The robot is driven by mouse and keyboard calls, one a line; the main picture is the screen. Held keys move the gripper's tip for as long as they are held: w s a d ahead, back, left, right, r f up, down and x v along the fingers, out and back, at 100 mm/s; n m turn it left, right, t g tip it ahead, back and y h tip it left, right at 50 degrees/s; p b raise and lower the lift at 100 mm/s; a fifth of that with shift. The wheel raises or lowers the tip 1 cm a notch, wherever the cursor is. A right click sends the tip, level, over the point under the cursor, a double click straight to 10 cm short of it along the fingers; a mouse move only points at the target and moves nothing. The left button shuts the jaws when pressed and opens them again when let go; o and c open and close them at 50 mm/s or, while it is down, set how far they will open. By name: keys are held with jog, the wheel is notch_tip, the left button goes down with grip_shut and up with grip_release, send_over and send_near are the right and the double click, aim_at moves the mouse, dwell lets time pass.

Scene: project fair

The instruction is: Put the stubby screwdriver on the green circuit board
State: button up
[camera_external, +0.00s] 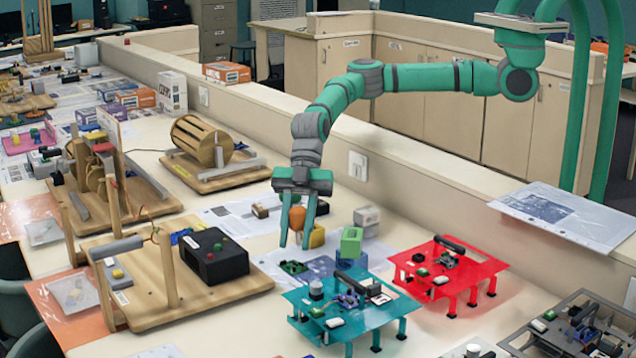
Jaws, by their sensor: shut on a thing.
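My gripper (296,244) points down over the table, its fingers around a rounded orange thing (297,217). This looks like the handle of the stubby screwdriver; its shaft cannot be made out. It is held above the table. A small dark green board (293,267), apparently the green circuit board, lies flat on the table just below the fingertips. There is a visible gap between the fingertips and this board.
Close right of the gripper are a yellow block (317,237), a green block (351,242) and a grey box (366,217). A teal raised plate (297,303) and a red raised plate (480,270) carry parts in front. A black box (212,256) on wood stands left.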

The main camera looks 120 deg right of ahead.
jog(key=shift+w+f, duration=0.8)
jog(key=shift+f, duration=1.6)
jog(key=shift+f, duration=0.15)
jog(key=o, duration=1)
jog(key=shift+o, duration=0.2)
jog(key=shift+r, duration=0.2)
jog(key=v, duration=1.2)
